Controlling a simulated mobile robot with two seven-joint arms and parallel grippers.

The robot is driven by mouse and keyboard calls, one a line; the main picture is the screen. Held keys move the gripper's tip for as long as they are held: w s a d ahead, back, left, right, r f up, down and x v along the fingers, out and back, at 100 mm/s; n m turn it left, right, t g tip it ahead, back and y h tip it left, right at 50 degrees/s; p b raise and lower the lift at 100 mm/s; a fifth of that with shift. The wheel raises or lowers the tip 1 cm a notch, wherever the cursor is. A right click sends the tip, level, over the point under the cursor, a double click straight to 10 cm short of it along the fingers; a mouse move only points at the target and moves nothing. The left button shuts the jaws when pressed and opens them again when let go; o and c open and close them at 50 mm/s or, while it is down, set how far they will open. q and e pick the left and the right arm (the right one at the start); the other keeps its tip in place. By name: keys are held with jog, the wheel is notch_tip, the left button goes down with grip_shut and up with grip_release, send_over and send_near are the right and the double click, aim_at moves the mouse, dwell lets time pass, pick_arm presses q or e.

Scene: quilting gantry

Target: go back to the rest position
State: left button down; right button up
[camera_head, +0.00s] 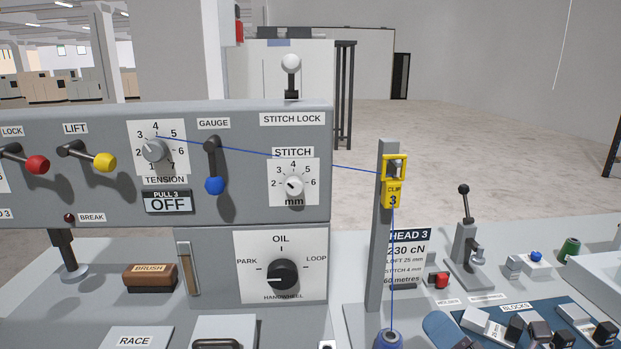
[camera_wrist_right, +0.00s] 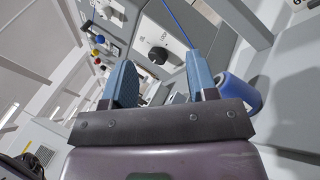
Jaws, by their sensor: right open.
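My right gripper (camera_wrist_right: 160,78) shows in the right wrist view, its two blue fingers spread apart. No object sits between the fingers. Past the fingertips is the grey machine panel with the black handwheel knob, seen tilted. A blue thread cone (camera_wrist_right: 240,95) is just right of the right finger in that view; I cannot tell the gap between them. I cannot clearly make out the right gripper in the head view. My left gripper is in neither view.
The machine panel (camera_head: 90,210) fills the left, with levers, tension dial (camera_head: 154,150) and handwheel knob (camera_head: 283,274). A post (camera_head: 375,240) holds a yellow clip (camera_head: 393,193). Blue thread runs through it to the cone (camera_head: 388,340). Blocks (camera_head: 476,319) and a brush (camera_head: 149,275) lie on the table.

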jog(key=s+d+f+m+g+h, duration=0.35)
jog(key=d+f+m+h, duration=0.3)
jog(key=m, duration=0.55)
jog(key=s+d+f+m+g+h, duration=0.2)
jog(key=s+d+f+m+h, duration=0.25)
jog(key=f+m+h, duration=0.55)
jog(key=s+a+f+m+g+y, duration=0.15)
jog(key=s+f+m+g, duration=0.3)
jog(key=s, duration=0.45)
jog(key=s+a+f+m+g+y, duration=0.1)
jog(key=s+f+m+g+y, duration=0.2)
jog(key=s+m+g, duration=0.4)
jog(key=w+f+n+t+y, duration=0.1)
jog(key=w+f+n+t, duration=0.1)
jog(key=w+f+t, duration=0.5)
jog(key=shift+w+f+t, duration=0.2)
jog(key=shift+f+t, duration=0.3)
jog(key=shift+t, duration=0.8)
jog(key=shift+r, duration=0.1)
